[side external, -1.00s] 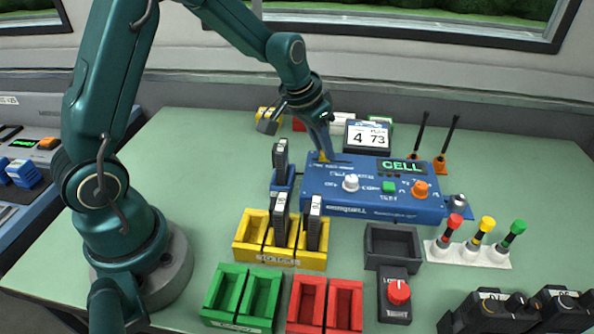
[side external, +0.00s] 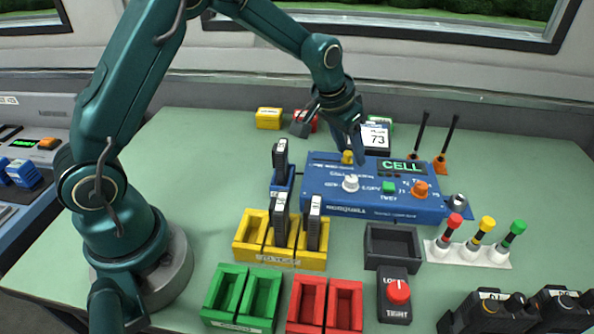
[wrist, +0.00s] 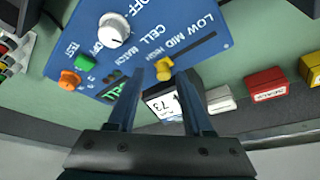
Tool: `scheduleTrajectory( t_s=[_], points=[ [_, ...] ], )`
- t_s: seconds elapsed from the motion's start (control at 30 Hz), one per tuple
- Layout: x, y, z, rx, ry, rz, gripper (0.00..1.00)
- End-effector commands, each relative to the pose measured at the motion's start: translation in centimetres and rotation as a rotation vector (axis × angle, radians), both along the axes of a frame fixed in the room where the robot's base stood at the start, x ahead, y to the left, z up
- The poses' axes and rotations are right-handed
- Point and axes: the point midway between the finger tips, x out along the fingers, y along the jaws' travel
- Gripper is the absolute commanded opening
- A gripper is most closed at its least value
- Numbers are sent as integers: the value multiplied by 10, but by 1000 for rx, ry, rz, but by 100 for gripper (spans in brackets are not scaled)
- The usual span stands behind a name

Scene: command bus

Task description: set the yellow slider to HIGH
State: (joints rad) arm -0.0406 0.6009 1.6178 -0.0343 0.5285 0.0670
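The yellow slider (side external: 347,157) stands on the back part of the blue panel (side external: 318,185), at the right end of its slot. In the wrist view the yellow slider knob (wrist: 163,69) is at the end of the slot beside the HIGH label; LOW and MID lie farther along. My gripper (side external: 354,147) is just above and behind the slider. In the wrist view my gripper (wrist: 162,78) is open, with the knob near its fingertips and a gap on each side.
A display card (side external: 376,138) stands close behind the panel by my fingers. A white knob (side external: 350,183), green button (side external: 389,187) and orange knob (side external: 420,189) sit on the panel. Black rods in orange bases (side external: 440,164) stand at the right.

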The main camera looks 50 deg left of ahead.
Motion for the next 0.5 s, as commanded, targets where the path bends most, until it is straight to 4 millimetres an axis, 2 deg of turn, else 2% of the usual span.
scheduleTrajectory(
  t_s=[0.2, 0.5],
  points=[
    [-2, 1, 4, 1, 0, 0, 51],
    [-14, 0, 37, 1, -4, 0, 51]
  ],
)
